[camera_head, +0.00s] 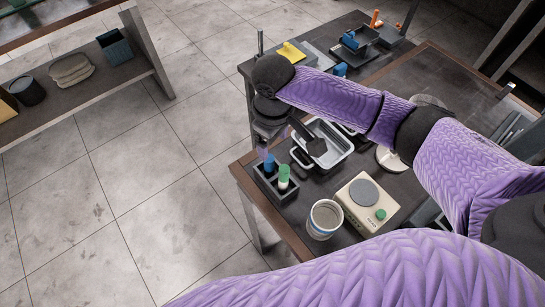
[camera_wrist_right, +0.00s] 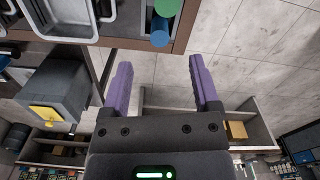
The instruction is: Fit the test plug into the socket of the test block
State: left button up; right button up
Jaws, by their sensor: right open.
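My right gripper (camera_head: 264,148) hangs at the left edge of the workbench, above a dark holder (camera_head: 265,184). In the right wrist view the gripper (camera_wrist_right: 158,62) is open, with only floor and a bench edge visible between its fingers. The holder carries a blue-topped piece (camera_head: 269,162) and a green-topped white piece (camera_head: 284,175), both upright. The blue piece (camera_wrist_right: 160,38) and green piece (camera_wrist_right: 167,7) also show in the wrist view, beyond the fingertips. I cannot tell which objects are the test plug and test block. My left gripper is out of view.
A metal tray (camera_head: 333,160) with a black scoop lies behind the holder. A cream hotplate-like device (camera_head: 366,203) and a white cup (camera_head: 324,219) stand in front. Farther back are a yellow item (camera_head: 291,52) and a blue item (camera_head: 350,41). Open floor lies left.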

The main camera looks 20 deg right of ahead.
aim_at(270, 158)
jog(key=f+b, duration=0.1)
jog(key=f, duration=0.2)
jog(key=f+b, duration=0.1)
jog(key=f, duration=0.3)
jog(key=w+f+b, duration=0.1)
jog(key=f, duration=0.3)
jog(key=shift+a, duration=0.3)
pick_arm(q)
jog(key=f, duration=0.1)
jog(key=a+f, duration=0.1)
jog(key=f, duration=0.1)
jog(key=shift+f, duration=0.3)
pick_arm(e)
jog(key=shift+r, duration=0.15)
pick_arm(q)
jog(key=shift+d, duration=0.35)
pick_arm(e)
grip_shut()
